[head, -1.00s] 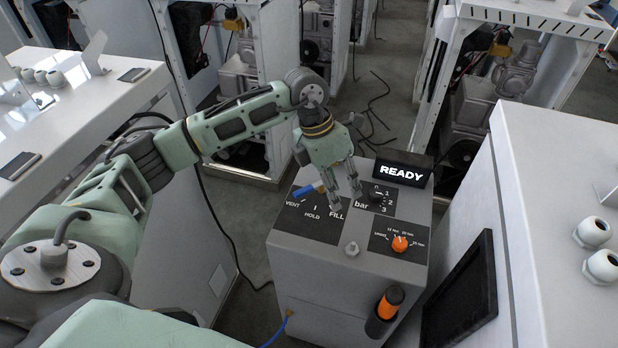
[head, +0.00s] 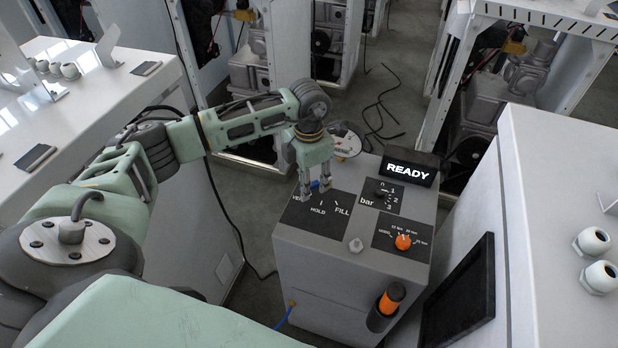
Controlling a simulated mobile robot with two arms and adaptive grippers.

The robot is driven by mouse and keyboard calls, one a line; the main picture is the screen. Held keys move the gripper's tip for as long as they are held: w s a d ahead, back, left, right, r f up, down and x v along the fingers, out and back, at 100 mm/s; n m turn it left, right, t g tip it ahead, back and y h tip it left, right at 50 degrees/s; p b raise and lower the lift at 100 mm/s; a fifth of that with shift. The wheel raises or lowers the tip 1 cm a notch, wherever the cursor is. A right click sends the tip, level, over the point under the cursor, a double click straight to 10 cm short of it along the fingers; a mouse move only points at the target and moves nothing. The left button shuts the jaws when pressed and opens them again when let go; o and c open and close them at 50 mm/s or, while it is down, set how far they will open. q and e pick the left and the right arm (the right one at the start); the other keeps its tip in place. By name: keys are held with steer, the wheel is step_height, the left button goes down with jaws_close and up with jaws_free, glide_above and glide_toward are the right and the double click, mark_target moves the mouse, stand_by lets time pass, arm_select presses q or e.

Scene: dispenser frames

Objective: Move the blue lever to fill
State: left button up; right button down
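The grey dispenser cabinet (head: 330,275) stands in the middle of the head view. Its black dial plate (head: 322,222) reads VENT, HOLD and FILL from left to right. The blue lever (head: 315,184) shows only as small blue bits by my fingers, so its exact angle is hidden. My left gripper (head: 315,191) points down over the back of this plate. Its fingers stand apart with the blue lever between or just behind them; I cannot tell whether they touch it. My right gripper is not in view.
A lit READY display (head: 408,173) stands at the cabinet's back right. A bar selector (head: 381,194) and an orange knob (head: 403,242) lie right of the lever plate. A round gauge (head: 345,142) is behind my gripper. White benches flank both sides.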

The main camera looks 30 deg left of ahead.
arm_select(q)
jaws_close()
stand_by(0.3)
stand_by(0.3)
